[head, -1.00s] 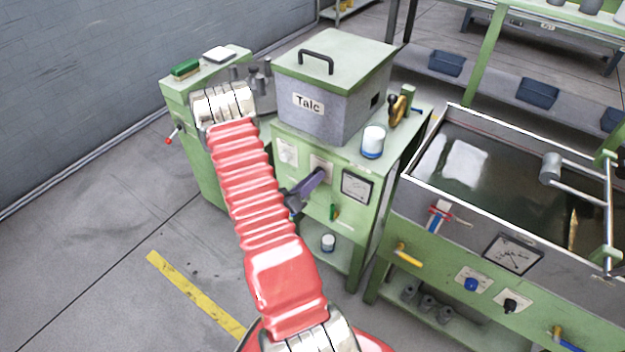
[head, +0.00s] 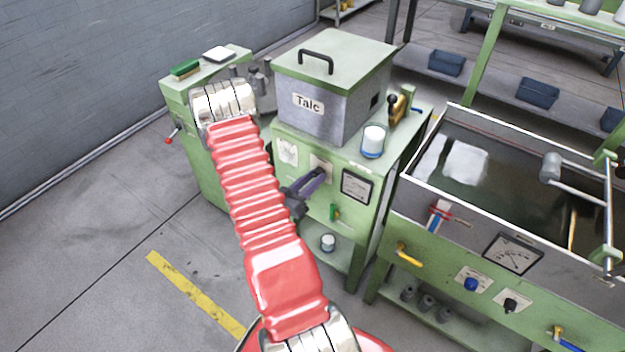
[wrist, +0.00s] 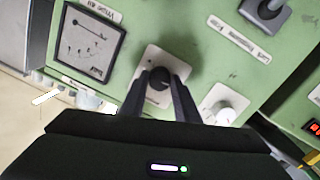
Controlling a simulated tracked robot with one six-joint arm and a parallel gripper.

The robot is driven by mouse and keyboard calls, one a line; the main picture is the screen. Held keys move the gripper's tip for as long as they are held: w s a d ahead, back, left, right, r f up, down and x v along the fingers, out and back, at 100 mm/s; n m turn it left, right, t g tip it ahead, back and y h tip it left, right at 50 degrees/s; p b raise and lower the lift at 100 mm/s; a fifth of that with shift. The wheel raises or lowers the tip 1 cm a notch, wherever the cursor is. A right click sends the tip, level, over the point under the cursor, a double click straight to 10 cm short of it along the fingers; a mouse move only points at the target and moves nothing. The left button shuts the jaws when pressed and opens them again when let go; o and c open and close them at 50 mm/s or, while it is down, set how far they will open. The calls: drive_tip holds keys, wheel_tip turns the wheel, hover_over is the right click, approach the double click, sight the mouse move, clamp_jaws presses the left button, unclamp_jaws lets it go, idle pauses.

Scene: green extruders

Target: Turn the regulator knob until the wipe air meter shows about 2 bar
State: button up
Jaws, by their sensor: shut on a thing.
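The regulator knob (wrist: 159,79) is a dark round knob on a pale plate on the green cabinet front. My gripper (wrist: 158,88) is shut on it, one finger on each side, in the wrist view. In the head view my gripper (head: 316,178) reaches the cabinet front below the Talc box, and the knob is hidden behind it. The wipe air meter (wrist: 86,44) is a square dial beside the knob, seen turned in the wrist view. It also shows in the head view (head: 356,187). Its needle reading is too small to tell.
A grey Talc box (head: 330,95) and a white and blue jar (head: 373,141) stand on the cabinet. A green-handled valve (head: 334,212) is below the meter. A water tank (head: 440,170) with its own gauge stands close on the right. The floor at front left is clear.

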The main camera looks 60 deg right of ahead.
drive_tip(key=m, duration=0.4)
drive_tip(key=m+t, duration=0.1)
drive_tip(key=m, duration=0.4)
drive_tip(key=shift+m, duration=0.3)
drive_tip(key=m+t, duration=0.1)
drive_tip(key=m, duration=0.7)
drive_tip(key=shift+s+a+m, duration=0.1)
drive_tip(key=shift+s+m, duration=0.05)
drive_tip(key=shift+m, duration=0.25)
drive_tip(key=o, duration=1)
drive_tip(key=shift+o, duration=0.2)
drive_tip(key=shift+r, duration=0.1)
drive_tip(key=w+a, duration=0.1)
drive_tip(key=a, duration=1.2)
drive_tip(key=shift+w+a+r, duration=0.3)
drive_tip(key=shift+w+r, duration=0.05)
